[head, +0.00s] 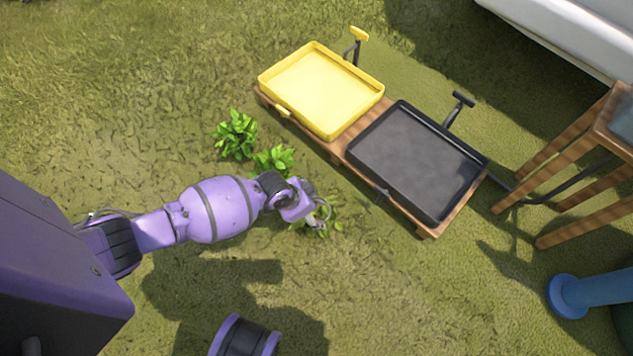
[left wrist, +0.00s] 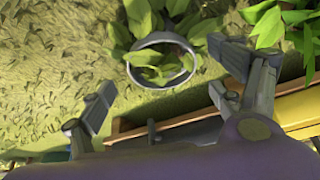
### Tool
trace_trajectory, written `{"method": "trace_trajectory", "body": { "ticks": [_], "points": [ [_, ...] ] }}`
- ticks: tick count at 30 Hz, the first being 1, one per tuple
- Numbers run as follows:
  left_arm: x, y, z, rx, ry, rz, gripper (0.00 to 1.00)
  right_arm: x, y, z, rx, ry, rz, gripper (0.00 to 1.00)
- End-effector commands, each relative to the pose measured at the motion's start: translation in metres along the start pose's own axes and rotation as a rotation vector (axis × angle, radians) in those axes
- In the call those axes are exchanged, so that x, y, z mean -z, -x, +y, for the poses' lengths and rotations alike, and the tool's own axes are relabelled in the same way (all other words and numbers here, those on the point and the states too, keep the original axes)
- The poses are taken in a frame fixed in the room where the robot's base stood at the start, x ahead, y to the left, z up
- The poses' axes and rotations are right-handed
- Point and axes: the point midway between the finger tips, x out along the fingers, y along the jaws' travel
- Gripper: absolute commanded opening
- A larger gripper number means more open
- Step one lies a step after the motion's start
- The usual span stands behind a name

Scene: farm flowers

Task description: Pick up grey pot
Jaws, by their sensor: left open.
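The grey pot shows in the left wrist view as a round grey rim (left wrist: 160,39) with green leaves inside and around it. My left gripper (left wrist: 170,82) is open. Its two fingers stand apart on either side of the pot's rim, and I see no contact. In the head view my left gripper (head: 316,209) is low over a small green plant (head: 331,226) on the grass. There the gripper covers most of the pot, and I cannot clearly tell its rim from the fingers. My right gripper is not in view.
Two more leafy plants (head: 236,135) (head: 275,160) grow to the upper left of the gripper. A low wooden stand (head: 337,150) holds a yellow tray (head: 335,92) and a black tray (head: 400,150) close by. A wooden stool (head: 565,155) stands at right.

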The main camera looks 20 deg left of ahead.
Motion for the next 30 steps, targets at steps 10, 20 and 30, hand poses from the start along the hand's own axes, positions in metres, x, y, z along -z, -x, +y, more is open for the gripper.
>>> {"method": "trace_trajectory", "body": {
  "ticks": [10,20,30],
  "points": [
    [0.0,-0.042,-0.001,0.0,0.0,-0.002,0.85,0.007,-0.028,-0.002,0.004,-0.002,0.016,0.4],
    [0.0,-0.04,-0.001,0.0,0.0,-0.001,0.64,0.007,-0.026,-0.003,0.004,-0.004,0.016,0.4],
    [0.001,-0.04,0.0,-0.001,0.001,0.0,0.3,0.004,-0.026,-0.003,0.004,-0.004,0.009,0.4]
  ]
}}
